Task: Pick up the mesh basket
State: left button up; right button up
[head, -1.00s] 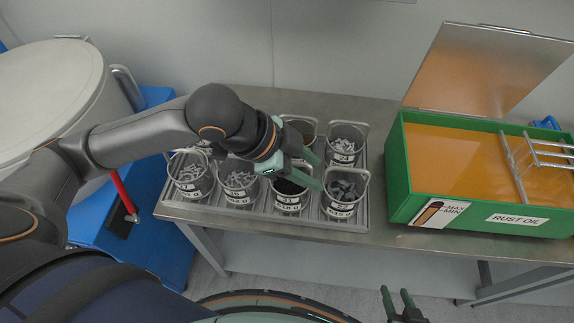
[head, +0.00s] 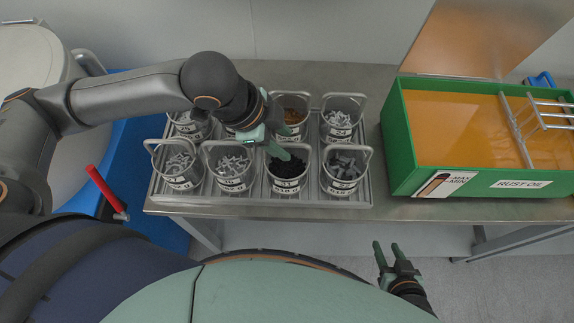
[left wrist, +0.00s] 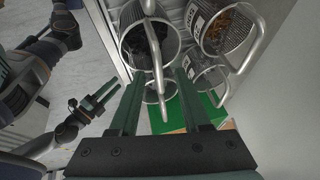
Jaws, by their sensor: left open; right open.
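Several round mesh baskets with tall wire handles and number labels stand in a tray (head: 262,203) on the table. The front-row basket with black parts (head: 287,184) is below my left gripper (head: 283,142). It also shows in the left wrist view (left wrist: 133,45), where its handle (left wrist: 158,85) passes between the two fingers as seen there. My left gripper is open and holds nothing; whether it touches the handle I cannot tell. My right gripper (head: 386,250) is open and empty, low in front of the table.
Neighbouring baskets with grey parts (head: 232,182) and (head: 343,184) stand close on both sides. A basket with orange-brown parts (head: 295,101) is behind. A green rust oil tank (head: 410,160) stands right of the tray. A red handle (head: 105,188) is at left.

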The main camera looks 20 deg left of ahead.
pick_arm(q)
jog(key=shift+x, duration=2.75)
jog(key=shift+r, duration=0.1)
grip_shut()
jog(key=shift+d+r, duration=0.1)
